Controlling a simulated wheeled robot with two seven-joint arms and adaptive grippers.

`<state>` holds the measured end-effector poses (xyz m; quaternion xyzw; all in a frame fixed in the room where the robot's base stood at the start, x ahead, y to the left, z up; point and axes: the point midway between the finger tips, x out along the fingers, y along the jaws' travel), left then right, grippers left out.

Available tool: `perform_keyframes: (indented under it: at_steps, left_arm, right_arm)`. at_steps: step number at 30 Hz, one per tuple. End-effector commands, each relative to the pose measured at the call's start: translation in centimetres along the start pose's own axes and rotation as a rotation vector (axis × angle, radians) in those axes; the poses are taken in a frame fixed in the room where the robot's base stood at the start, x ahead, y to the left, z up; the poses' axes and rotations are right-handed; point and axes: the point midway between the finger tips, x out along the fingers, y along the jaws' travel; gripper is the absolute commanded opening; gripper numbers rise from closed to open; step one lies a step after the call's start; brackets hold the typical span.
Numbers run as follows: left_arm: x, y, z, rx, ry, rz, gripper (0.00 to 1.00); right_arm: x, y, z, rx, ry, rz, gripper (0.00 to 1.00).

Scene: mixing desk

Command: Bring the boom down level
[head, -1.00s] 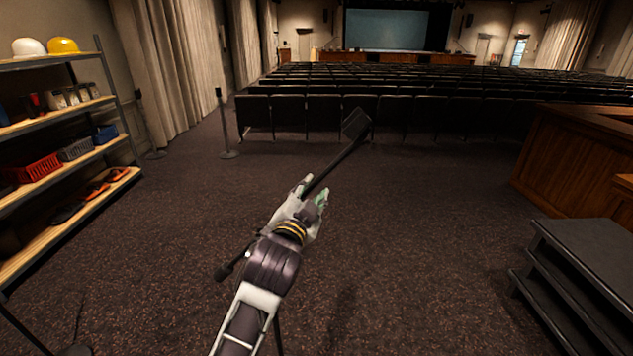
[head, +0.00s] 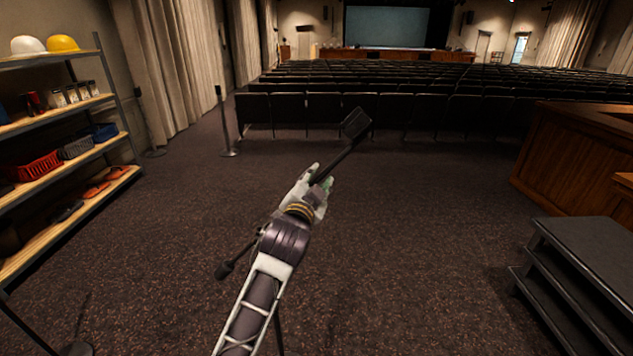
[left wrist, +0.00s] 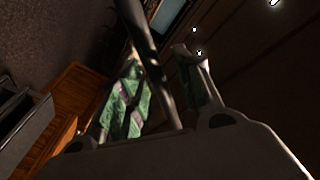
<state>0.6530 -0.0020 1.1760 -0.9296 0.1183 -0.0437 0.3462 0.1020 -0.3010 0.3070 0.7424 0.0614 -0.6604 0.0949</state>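The boom is a thin dark bar with a black block-shaped head (head: 357,123) at its upper right end and a dark knob (head: 223,271) at its lower left end. It runs at a slant in the head view. Its middle is hidden behind my left arm. My left gripper (head: 319,178) is at the boom's upper part, short of the head. In the left wrist view the boom (left wrist: 147,45) passes between the two green-padded fingers of my left gripper (left wrist: 162,70). The fingers are apart, with a gap beside the bar. My right gripper is out of view.
A shelf (head: 70,152) with helmets and bins stands at the left. A thin stand (head: 224,125) is behind it. Seat rows (head: 380,108) cross the back. Dark steps (head: 585,255) and a wooden desk (head: 575,155) are at the right. Open carpet lies between.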

Motion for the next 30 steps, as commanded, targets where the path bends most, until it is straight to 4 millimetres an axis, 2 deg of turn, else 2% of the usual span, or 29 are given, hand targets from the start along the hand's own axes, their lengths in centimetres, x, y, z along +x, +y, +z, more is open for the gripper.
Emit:
perform_keyframes:
  at_steps: [1,9,17,24,30]
  left_arm:
    - [0.0,0.0,0.0,0.0,0.0,0.0,0.32]
    - [0.0,0.0,0.0,0.0,0.0,0.0,0.0]
    - [0.0,0.0,0.0,0.0,0.0,0.0,0.0]
    - [0.0,0.3,0.1,0.018,-0.004,0.003,0.0]
    - [0.2,1.4,0.3,0.072,-0.014,0.015,0.0]
  right_arm:
    - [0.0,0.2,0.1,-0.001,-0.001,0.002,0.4]
    - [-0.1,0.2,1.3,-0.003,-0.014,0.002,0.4]
    - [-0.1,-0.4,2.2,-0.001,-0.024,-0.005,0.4]
    - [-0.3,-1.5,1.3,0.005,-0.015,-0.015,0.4]
    - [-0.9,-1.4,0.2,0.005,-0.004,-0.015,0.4]
